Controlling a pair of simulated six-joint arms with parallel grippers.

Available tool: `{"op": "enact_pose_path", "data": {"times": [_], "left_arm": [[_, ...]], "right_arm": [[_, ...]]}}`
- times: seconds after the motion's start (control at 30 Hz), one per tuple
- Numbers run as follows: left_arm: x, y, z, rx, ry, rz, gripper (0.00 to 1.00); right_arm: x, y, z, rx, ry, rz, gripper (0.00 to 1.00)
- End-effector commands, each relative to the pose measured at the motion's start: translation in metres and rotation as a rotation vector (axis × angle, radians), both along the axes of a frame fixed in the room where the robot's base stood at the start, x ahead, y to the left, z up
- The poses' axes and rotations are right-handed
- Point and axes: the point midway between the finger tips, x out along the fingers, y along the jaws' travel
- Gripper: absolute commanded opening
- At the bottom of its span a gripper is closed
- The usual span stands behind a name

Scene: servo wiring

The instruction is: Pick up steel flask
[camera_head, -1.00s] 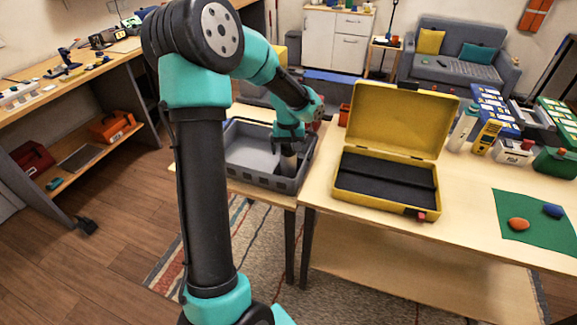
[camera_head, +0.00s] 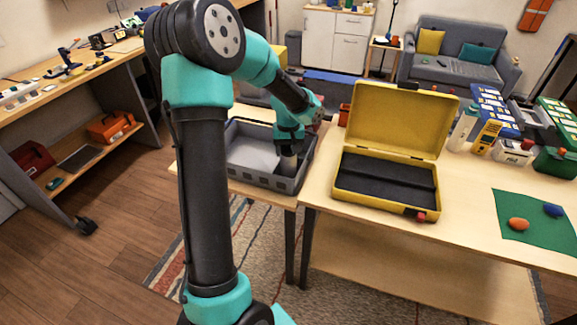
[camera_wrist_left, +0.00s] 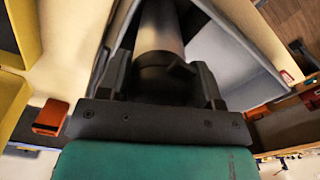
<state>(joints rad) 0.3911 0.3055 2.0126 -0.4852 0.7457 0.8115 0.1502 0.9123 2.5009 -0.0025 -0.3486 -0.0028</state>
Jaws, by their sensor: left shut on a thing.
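The steel flask (camera_head: 288,164) stands in the right part of a grey crate (camera_head: 262,179), mostly hidden by my left gripper; only a pale lower part shows in the head view. In the left wrist view the flask (camera_wrist_left: 160,28) is a silver cylinder with a dark end between the two black fingers. My left gripper (camera_head: 289,150) is shut on the flask from above, inside the crate; its fingers also show in the left wrist view (camera_wrist_left: 163,75). My right gripper is not in view.
An open yellow case (camera_head: 385,200) with a dark lining stands right of the crate. The front middle of the table is clear.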

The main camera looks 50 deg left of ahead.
Motion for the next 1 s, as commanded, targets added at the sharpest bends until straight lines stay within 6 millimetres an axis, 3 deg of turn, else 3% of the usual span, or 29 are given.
{"op": "enact_pose_path", "data": {"times": [0.47, 0.77, 1.0], "left_arm": [[0.000, 0.000, 0.000, 0.001, -0.001, 0.000, 0.03], [0.000, 0.000, 0.004, 0.001, -0.002, 0.000, 0.03], [0.001, 0.000, 0.032, 0.002, -0.005, 0.001, 0.03]], "right_arm": [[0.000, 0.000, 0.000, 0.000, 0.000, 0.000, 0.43], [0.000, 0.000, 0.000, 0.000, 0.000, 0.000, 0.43], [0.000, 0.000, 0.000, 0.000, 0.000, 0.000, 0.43]]}}
